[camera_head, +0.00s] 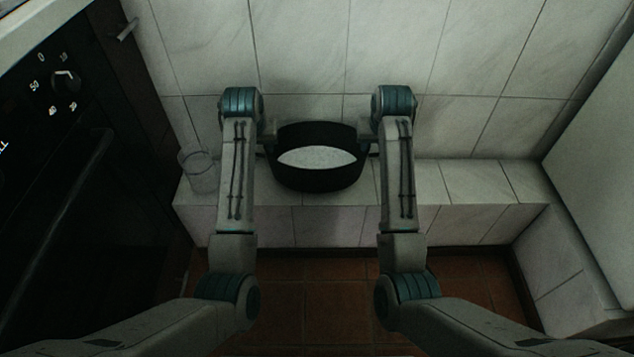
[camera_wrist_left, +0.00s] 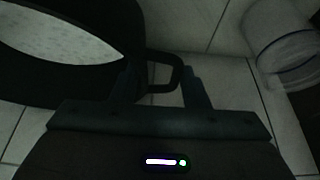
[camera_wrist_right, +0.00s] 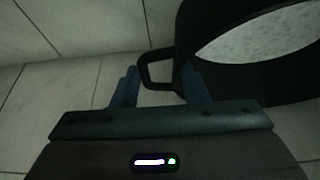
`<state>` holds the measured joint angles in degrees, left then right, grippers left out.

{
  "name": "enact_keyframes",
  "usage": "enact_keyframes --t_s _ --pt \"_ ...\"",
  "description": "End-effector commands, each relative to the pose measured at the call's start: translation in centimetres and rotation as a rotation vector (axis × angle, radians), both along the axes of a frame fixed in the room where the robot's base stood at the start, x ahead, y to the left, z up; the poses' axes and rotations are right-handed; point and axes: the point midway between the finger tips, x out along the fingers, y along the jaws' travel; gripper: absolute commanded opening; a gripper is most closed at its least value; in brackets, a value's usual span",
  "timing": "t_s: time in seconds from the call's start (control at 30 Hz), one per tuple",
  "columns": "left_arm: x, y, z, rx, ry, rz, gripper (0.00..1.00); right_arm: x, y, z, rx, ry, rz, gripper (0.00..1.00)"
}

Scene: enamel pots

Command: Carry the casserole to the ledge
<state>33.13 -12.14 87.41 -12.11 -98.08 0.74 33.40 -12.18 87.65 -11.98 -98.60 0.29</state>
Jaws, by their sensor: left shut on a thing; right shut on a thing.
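The casserole (camera_head: 316,181) is a round black pot with a pale speckled surface showing inside it. It is upright at the tiled ledge (camera_head: 450,186) along the wall; I cannot tell whether its base touches the ledge. My left gripper (camera_head: 270,137) is shut on its left loop handle, seen in the left wrist view (camera_wrist_left: 160,84). My right gripper (camera_head: 366,137) is shut on the opposite loop handle, seen in the right wrist view (camera_wrist_right: 161,82). The pot's underside is hidden.
A clear glass (camera_head: 199,172) stands on the ledge's left end, beside my left arm. A dark oven (camera_head: 60,170) is at the left and a pale slab (camera_head: 600,180) at the right. The ledge right of the casserole is bare. Red-brown floor tiles (camera_head: 315,300) lie below.

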Motion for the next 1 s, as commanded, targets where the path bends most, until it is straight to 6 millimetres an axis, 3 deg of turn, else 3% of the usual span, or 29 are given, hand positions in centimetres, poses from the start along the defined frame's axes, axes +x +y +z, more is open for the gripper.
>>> enact_keyframes --t_s 0.27,1.0 --pt "0.2 0.3 0.2 0.006 -0.01 0.008 0.0 0.2 -0.3 0.3 -0.004 -0.011 -0.008 0.0" --pt "0.2 0.3 -2.7 0.005 -0.01 0.007 0.0 0.2 -0.3 -2.7 -0.005 -0.011 -0.007 0.0"
